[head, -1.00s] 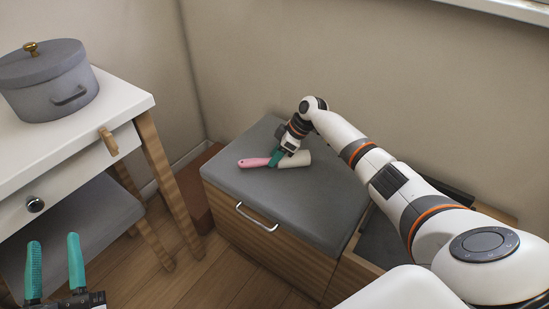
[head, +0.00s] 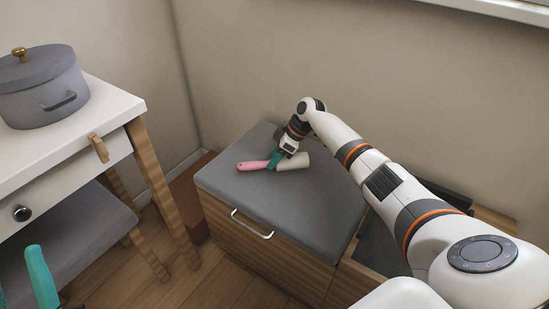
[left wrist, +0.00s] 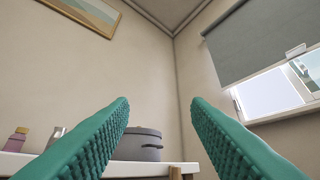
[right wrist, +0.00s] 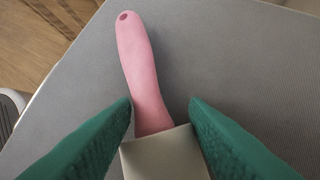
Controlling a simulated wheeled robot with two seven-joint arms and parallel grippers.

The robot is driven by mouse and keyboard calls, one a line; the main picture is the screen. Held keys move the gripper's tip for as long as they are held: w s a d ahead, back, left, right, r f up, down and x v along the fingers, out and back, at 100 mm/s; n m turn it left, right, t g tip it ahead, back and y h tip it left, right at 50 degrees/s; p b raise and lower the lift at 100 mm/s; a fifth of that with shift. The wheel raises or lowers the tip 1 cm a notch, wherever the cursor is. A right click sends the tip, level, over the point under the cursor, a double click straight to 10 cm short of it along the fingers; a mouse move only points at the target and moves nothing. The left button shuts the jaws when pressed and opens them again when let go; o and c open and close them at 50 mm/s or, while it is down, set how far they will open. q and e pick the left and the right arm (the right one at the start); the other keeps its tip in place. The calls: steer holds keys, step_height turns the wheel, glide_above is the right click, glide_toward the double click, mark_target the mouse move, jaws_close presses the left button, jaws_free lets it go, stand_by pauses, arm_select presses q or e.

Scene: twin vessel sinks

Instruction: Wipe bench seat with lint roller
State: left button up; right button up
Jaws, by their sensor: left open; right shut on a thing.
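The lint roller has a pink handle (head: 252,165) and a pale roller head (head: 293,162). It lies along the top of the grey bench seat (head: 300,205) in the head view. My right gripper (head: 275,158) is shut on the lint roller near where handle and head meet. The right wrist view shows the pink handle (right wrist: 142,70) pointing away between the green fingers, with the pale head (right wrist: 165,158) partly cut off below. My left gripper (left wrist: 160,115) is open and empty, away from the bench; one green finger (head: 42,278) shows at the head view's lower left.
A white table (head: 70,140) with a grey lidded pot (head: 45,95) stands at the left, a grey stool seat (head: 75,232) under it. The bench front has a metal handle (head: 252,224). Walls close off the back. An open wooden compartment (head: 365,282) adjoins the bench's right side.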

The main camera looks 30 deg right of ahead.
steer(key=shift+r+p, duration=0.6)
steer(key=shift+r, duration=0.3)
steer(key=shift+r+p, duration=0.35)
steer(key=shift+p, duration=0.2)
arm_select(q)
steer(key=w+f+g+y+p, duration=0.1)
steer(key=w+f+g+y, duration=0.3)
steer(key=f+g, duration=0.5)
arm_select(e)
steer(key=shift+r, duration=0.5)
steer(key=shift+r+p, duration=0.55)
steer(key=shift+r, duration=0.05)
steer(key=shift+r+p, duration=0.5)
steer(key=shift+r, duration=0.05)
arm_select(q)
step_height(320, 180, down, 10)
steer(key=s+a+g+y, duration=0.1)
steer(key=s+a+g, duration=0.1)
steer(key=g, duration=0.3)
steer(key=shift+s+a+r+n+g, duration=0.15)
steer(key=shift+s+a+n+g, duration=0.15)
steer(key=shift+s+a+g, duration=0.1)
arm_select(e)
steer(key=shift+r, duration=0.1)
